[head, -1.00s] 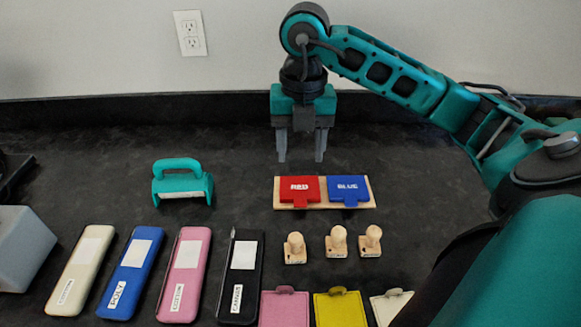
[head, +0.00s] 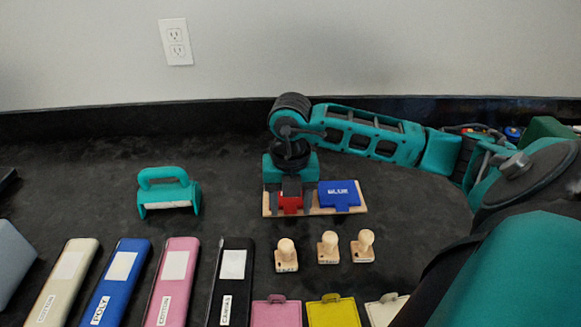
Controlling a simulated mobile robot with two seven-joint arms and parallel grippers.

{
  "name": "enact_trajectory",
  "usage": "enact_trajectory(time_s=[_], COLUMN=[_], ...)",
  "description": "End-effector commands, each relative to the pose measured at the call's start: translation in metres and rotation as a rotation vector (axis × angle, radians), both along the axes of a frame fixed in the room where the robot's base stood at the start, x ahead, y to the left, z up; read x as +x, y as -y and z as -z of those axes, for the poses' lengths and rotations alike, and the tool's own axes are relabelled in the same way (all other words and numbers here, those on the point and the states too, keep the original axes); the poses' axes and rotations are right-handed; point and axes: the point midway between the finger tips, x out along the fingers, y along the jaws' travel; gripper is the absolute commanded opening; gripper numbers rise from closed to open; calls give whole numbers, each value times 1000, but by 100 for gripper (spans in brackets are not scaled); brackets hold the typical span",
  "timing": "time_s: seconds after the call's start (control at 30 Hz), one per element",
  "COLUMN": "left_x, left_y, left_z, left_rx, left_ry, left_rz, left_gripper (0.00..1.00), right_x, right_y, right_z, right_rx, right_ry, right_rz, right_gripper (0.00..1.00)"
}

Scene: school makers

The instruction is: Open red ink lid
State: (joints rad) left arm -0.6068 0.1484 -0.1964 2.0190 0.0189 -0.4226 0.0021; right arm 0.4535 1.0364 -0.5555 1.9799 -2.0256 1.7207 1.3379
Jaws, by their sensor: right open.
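The red ink pad (head: 290,204) sits on the left half of a wooden base (head: 325,211) on the dark counter. Its lid looks closed; most of it is hidden behind my right gripper, and only the front part with its tab shows. My right gripper (head: 290,197) points down over the red pad, its open fingers on either side of the lid. I cannot tell whether the fingers touch it. The blue ink pad (head: 340,194) sits on the right half of the base with its lid closed. My left gripper is not in view.
Several wooden stamps (head: 328,247) stand in front of the base. A teal-handled tool (head: 168,193) is to the left. Long labelled cases (head: 173,280) lie at front left. Pink and yellow tags (head: 333,310) lie at the front edge.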

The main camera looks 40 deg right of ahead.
Motion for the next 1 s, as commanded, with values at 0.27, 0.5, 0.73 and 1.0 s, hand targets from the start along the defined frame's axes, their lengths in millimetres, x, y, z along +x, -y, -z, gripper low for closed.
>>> enact_trajectory(time_s=[0.27, 0.5, 0.73, 1.0], left_x=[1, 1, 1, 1], left_y=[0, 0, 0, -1], left_z=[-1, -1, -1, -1], left_rx=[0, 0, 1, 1], left_ry=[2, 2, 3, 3], left_rz=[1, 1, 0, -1], left_gripper=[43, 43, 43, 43], right_x=[0, 0, 0, 0], right_y=[0, 0, 0, 0], right_z=[0, 0, 0, -1], right_rx=[0, 0, 0, 0], right_ry=[0, 0, 0, 0], right_rz=[0, 0, 0, 0], right_gripper=[48, 25, 3, 0])
